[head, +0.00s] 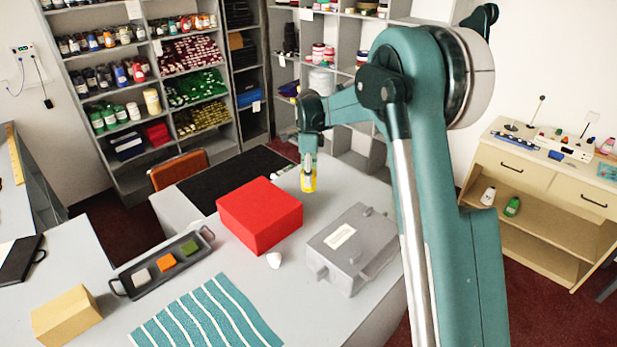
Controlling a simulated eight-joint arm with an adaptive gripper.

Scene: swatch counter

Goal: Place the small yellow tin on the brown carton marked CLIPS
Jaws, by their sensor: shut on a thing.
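The small yellow tin (308,184) is held in my gripper (308,174), which is shut on it at the far side of the grey counter, just behind the red box. I cannot tell whether the tin touches the counter. A plain brown carton (66,315) sits at the front left of the counter, far from my gripper. No CLIPS marking is readable on the faces of it that show.
A large red box (260,212) and a grey lidded case (350,247) stand mid-counter. A dark handled tray (140,290) holds coloured blocks. A small white object (274,260), a teal striped cloth (208,318) and a black mat (232,176) lie nearby.

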